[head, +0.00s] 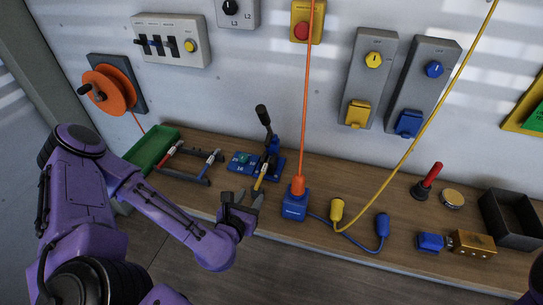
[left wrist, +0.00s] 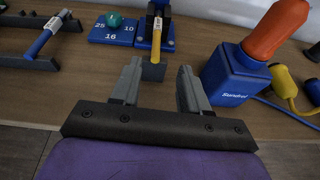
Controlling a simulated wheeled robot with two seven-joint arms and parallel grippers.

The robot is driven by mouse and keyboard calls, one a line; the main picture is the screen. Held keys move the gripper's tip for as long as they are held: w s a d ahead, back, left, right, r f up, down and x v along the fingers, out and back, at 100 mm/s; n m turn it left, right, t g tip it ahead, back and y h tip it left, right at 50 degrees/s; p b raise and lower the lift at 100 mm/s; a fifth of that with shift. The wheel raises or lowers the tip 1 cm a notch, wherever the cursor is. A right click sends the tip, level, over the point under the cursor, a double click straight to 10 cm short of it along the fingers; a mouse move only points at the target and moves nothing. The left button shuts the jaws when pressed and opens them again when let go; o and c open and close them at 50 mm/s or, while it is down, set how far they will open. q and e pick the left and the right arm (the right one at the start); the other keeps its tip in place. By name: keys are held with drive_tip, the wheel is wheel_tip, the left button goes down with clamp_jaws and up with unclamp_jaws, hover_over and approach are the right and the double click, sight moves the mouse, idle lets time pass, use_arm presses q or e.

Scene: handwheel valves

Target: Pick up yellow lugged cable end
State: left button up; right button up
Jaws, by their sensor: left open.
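The yellow lugged cable end (head: 260,177) has a pale tag and sits at the blue-based lever press, pointing towards my left gripper. In the left wrist view the yellow cable end (left wrist: 156,42) stands just beyond the fingertips, roughly in line with the gap; its lug is hidden in the press. My left gripper (head: 243,197) is open and empty at the shelf's front edge. Its two grey fingers (left wrist: 160,70) also show in the left wrist view, apart from the cable end. My right gripper is out of view.
The blue block (head: 295,205) with an orange plug stands close right of the gripper. The lever press (head: 272,160) and blue numbered plate (head: 243,163) are behind. A black rack (head: 187,165) with red and blue cable ends is left. A yellow plug (head: 337,210) lies further right.

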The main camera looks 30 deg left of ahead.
use_arm(q)
drive_tip(key=b, duration=0.5)
approach(263, 172)
drive_tip(key=shift+w+a+f+n, duration=0.1)
drive_tip(key=shift+w+f+n, duration=0.3)
drive_tip(key=shift+w+f, duration=0.65)
drive_tip(key=shift+w+a+r, duration=0.1)
drive_tip(key=shift+w+r, duration=0.05)
drive_tip(key=shift+w, duration=0.15)
drive_tip(key=p+x, duration=0.1)
drive_tip(key=x, duration=0.2)
drive_tip(key=r+p+x, duration=0.1)
drive_tip(key=x, duration=0.1)
drive_tip(key=shift+w+a+f+p, duration=0.1)
drive_tip(key=shift+w+a+p, duration=0.1)
drive_tip(key=shift+p, duration=0.15)
drive_tip(key=shift+w+f, duration=0.1)
drive_tip(key=shift+w, duration=0.1)
drive_tip(key=shift+a, duration=0.1)
clamp_jaws()
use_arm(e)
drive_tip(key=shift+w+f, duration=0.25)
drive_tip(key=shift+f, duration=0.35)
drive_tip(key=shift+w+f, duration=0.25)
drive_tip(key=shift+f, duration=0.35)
